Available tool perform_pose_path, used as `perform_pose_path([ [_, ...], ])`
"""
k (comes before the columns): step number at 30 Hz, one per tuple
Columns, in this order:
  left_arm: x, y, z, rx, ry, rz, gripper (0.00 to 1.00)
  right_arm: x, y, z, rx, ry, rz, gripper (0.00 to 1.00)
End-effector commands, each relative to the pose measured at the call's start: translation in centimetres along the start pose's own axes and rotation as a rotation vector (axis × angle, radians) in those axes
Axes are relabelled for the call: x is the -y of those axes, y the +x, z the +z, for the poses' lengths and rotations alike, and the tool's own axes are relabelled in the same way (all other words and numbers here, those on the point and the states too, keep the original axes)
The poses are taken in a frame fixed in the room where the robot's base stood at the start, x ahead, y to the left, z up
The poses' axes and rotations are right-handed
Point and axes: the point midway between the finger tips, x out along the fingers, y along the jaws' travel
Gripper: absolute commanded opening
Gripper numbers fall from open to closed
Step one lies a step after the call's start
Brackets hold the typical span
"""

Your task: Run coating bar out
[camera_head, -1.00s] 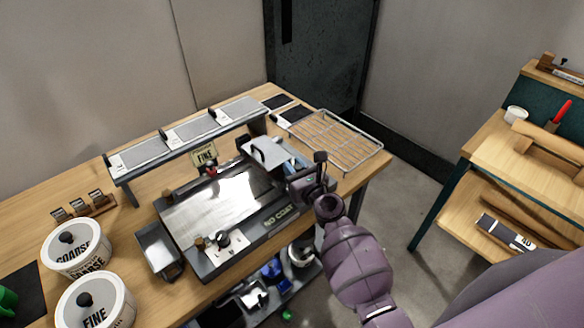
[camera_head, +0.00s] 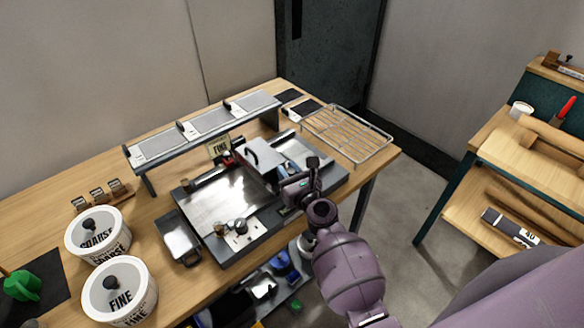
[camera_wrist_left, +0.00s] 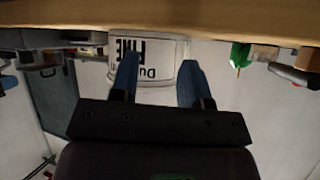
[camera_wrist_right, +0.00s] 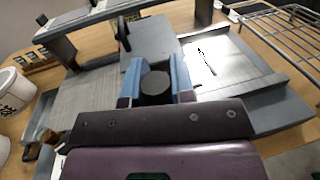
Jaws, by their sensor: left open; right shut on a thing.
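The coater has a flat shiny bed (camera_head: 215,200) in a dark frame on the bench. Its coating carriage, with a grey top plate and black handle (camera_head: 262,158), sits across the bed right of its middle, with bare bed on both sides. My right gripper (camera_head: 298,190) is at the carriage's near end. In the right wrist view its blue fingers (camera_wrist_right: 155,82) are shut around a dark round knob (camera_wrist_right: 155,88). The bar under the carriage is hidden. My left gripper (camera_wrist_left: 155,80) is open and empty, with the FINE tub (camera_wrist_left: 155,55) beyond its fingers.
A raised rack with grey panels (camera_head: 205,125) stands behind the coater. A wire rack (camera_head: 348,133) is at the bench's right end. The COARSE tub (camera_head: 97,235), another FINE tub view (camera_head: 119,292) and a metal tray (camera_head: 179,238) are at left. A door stands behind.

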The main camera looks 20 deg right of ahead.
Motion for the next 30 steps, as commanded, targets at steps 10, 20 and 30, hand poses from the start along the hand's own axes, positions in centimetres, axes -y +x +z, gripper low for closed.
perform_pose_path([
  [10, -0.04, -0.02, -0.06, 0.000, -0.001, 0.000, 0.43, -0.94, -0.18, -0.05, -0.001, 0.001, 0.003, 0.00],
  [20, -0.05, 0.03, -0.12, -0.001, -0.001, 0.001, 0.43, -0.92, -0.18, -0.05, -0.001, 0.001, 0.002, 0.29],
  [30, -0.04, 0.04, -0.12, -0.001, -0.001, 0.000, 0.43, -0.85, -0.17, -0.01, 0.000, 0.000, 0.001, 0.48],
])
